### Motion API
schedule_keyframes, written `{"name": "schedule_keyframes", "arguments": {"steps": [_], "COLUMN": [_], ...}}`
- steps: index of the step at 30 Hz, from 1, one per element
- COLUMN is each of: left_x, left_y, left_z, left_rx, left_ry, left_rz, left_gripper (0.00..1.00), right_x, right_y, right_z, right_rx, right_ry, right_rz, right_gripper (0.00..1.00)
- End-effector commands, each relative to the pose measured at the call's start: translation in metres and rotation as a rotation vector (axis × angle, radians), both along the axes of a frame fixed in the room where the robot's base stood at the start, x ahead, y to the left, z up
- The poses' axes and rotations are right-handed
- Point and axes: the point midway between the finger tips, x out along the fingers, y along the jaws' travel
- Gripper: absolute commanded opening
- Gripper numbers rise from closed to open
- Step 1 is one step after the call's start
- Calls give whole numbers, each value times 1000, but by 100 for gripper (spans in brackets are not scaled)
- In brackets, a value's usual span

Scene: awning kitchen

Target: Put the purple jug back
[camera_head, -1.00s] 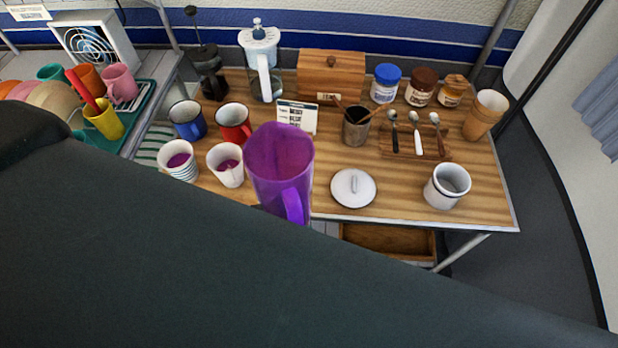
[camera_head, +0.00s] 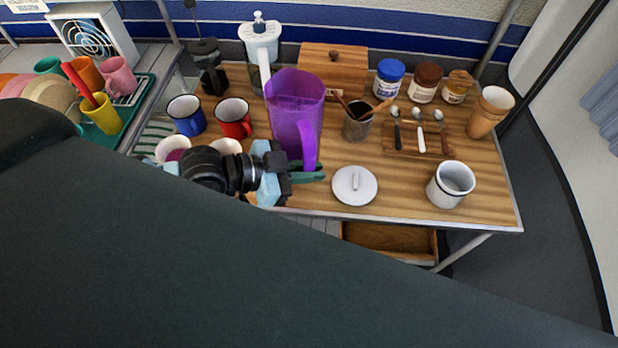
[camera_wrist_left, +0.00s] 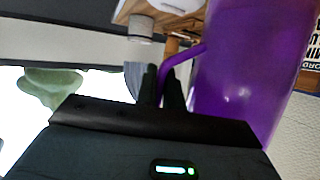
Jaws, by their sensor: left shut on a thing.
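The purple jug (camera_head: 293,105) is upright over the middle of the wooden table (camera_head: 400,195), in front of the wooden box. My left gripper (camera_head: 312,173) is shut on its handle, low on the side facing me. In the left wrist view, the jug (camera_wrist_left: 235,70) fills the right side, and the two dark fingers (camera_wrist_left: 163,88) close around the purple handle (camera_wrist_left: 185,60). I cannot tell whether its base touches the table. My right gripper is not in view.
A clear filter pitcher (camera_head: 260,50) and wooden box (camera_head: 333,65) stand behind the jug. A red mug (camera_head: 233,120) and blue mug (camera_head: 186,117) are left. A utensil pot (camera_head: 357,125), white lid (camera_head: 355,186) and white pot (camera_head: 450,185) are right. Two cups are partly hidden by my arm.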

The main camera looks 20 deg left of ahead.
Motion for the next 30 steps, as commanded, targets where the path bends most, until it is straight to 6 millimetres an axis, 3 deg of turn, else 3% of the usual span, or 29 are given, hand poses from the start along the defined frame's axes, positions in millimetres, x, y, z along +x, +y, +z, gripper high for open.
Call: {"name": "schedule_keyframes", "arguments": {"steps": [9,22,23,27,30], "left_x": [0,0,-1,-1,-1], "left_y": [0,0,0,0,0], "left_z": [-32,-38,-38,-38,-38], "left_rx": [-1,-1,-1,0,0], "left_ry": [0,-2,1,0,0], "left_rz": [0,0,0,0,0], "left_gripper": [0,0,11,30,30], "right_x": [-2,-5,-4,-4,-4], "right_y": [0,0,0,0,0], "right_z": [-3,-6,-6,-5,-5], "right_rx": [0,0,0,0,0], "right_ry": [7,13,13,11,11], "right_rz": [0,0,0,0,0], "right_gripper": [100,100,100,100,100]}}
